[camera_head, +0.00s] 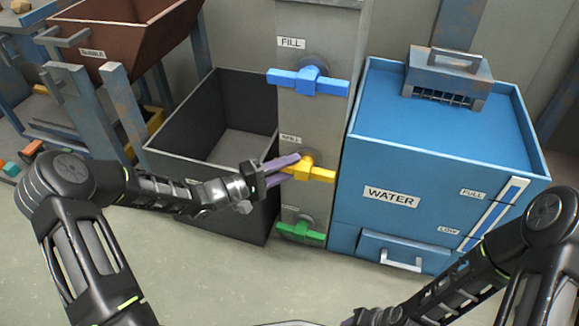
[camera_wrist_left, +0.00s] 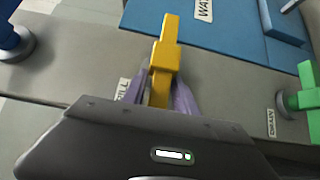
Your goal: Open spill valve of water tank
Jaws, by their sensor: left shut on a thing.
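The spill valve has a yellow bar handle (camera_head: 313,169) on the grey panel (camera_head: 311,118), under a partly hidden "SPILL" label. The handle lies roughly level across the panel in the head view. My left gripper (camera_head: 287,168) has its purple fingers shut on the handle's left end. In the left wrist view the yellow handle (camera_wrist_left: 164,60) runs between the two fingers (camera_wrist_left: 163,95). The blue water tank (camera_head: 430,135) stands right of the panel, marked "WATER", "FULL" and "LOW". My right arm shows at the lower right; its fingers are mostly out of view.
A blue "FILL" valve (camera_head: 310,80) sits above the yellow one and a green valve (camera_head: 302,233), labelled "DRAIN" in the wrist view, sits below. An open dark grey bin (camera_head: 190,165) stands left of the panel. A brown hopper (camera_head: 125,38) is at the upper left.

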